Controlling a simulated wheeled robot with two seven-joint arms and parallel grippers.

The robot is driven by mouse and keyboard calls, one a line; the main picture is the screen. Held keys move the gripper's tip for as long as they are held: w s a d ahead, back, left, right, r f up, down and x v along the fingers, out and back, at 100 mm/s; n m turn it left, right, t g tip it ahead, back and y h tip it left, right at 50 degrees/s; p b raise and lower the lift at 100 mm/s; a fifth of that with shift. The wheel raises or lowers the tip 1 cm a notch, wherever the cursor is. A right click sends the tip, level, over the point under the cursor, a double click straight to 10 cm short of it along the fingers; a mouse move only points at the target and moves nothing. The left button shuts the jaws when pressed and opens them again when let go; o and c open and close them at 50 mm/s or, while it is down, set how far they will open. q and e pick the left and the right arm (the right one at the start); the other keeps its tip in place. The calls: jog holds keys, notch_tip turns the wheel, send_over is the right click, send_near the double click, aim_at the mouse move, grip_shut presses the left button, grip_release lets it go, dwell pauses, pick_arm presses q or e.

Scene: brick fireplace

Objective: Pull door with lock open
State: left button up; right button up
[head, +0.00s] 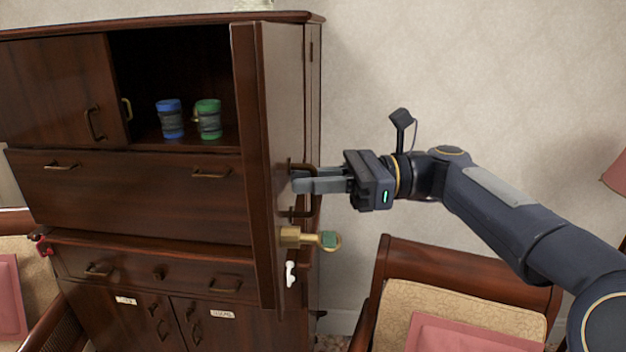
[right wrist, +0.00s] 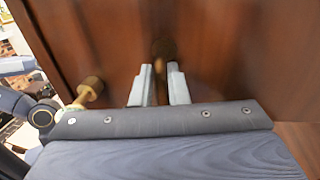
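The wooden door (head: 277,130) with the brass lock stands swung out from the cabinet, seen nearly edge-on in the head view. A brass lock with a green-headed key (head: 328,240) sticks out of its face, below the dark bracket-shaped handle (head: 290,211). My right gripper (head: 297,181) is at this handle. The brass lock (right wrist: 90,88) shows left of the fingers. My left gripper is not in view.
A chair (head: 460,285) stands right of the cabinet, below my right arm. Another chair (head: 25,270) is at the left. The wall right of the door is bare.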

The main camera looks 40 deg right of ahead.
jog(key=b+v, duration=0.1)
jog(key=v, duration=0.7)
jog(key=shift+b, duration=0.3)
jog(key=shift+a, duration=0.1)
